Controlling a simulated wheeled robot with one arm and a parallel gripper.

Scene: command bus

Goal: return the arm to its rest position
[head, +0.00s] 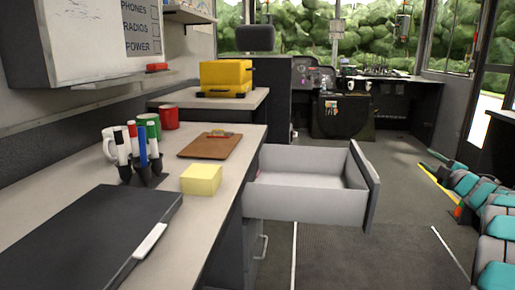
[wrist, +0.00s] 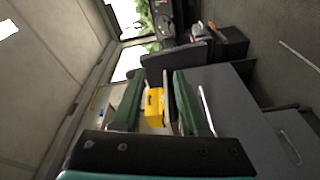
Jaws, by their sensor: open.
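My gripper (wrist: 158,80) shows in the wrist view with its two dark green fingers spread apart and nothing between their tips. Beyond the gap, a yellow case (wrist: 154,106) shows in the distance. My gripper and arm are not in the head view. The wrist picture is tilted relative to the room.
An open, seemingly empty drawer (head: 305,203) juts into the aisle from the desk (head: 203,222). On the desk are a black binder (head: 90,232), yellow notes (head: 201,179), a pen holder (head: 145,172), mugs and a clipboard (head: 210,146). Teal seats (head: 497,262) line the right.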

